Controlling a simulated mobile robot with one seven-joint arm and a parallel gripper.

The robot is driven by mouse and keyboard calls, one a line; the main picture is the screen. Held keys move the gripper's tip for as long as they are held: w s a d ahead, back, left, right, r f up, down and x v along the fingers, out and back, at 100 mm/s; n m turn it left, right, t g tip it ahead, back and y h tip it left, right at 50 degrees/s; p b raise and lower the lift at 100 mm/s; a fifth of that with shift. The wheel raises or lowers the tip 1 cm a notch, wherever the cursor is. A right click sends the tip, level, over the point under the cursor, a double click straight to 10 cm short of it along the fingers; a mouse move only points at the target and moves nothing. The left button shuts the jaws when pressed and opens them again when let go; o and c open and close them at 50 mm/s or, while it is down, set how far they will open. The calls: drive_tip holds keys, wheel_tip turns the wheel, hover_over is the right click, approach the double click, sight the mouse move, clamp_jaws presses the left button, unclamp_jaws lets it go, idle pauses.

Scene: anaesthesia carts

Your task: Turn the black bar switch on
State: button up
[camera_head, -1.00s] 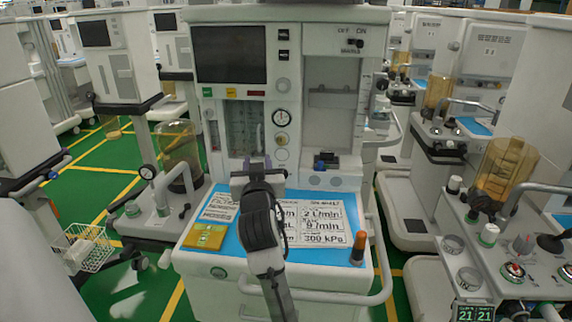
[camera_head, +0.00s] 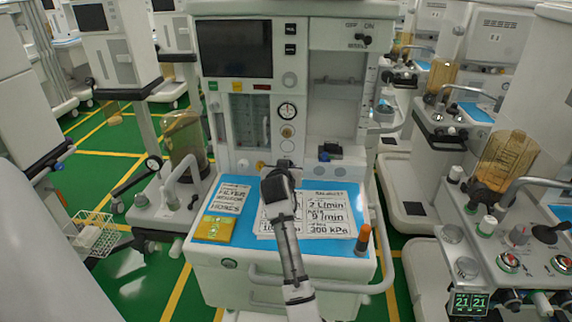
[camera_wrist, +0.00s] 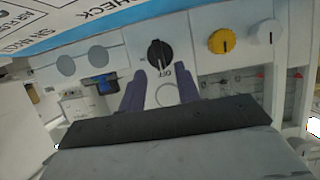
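The black bar switch (camera_wrist: 160,53) is a round black knob with a raised bar and a light pointer line, on the pale front panel. OFF is printed beside it, upside down in the wrist view. My gripper (camera_wrist: 160,84) is open and empty, its two purple-grey fingers apart just short of the knob, which shows between and beyond their tips. I cannot tell whether they touch it. In the head view my gripper (camera_head: 284,169) is at the panel's lower edge and hides the knob.
A yellow knob (camera_wrist: 222,41) sits beside the switch. Another black switch (camera_head: 362,40) is high on the panel near OFF and ON marks.

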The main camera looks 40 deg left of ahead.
drive_tip(key=shift+x, duration=1.5)
drive_tip(key=shift+c, duration=0.4)
clamp_jaws()
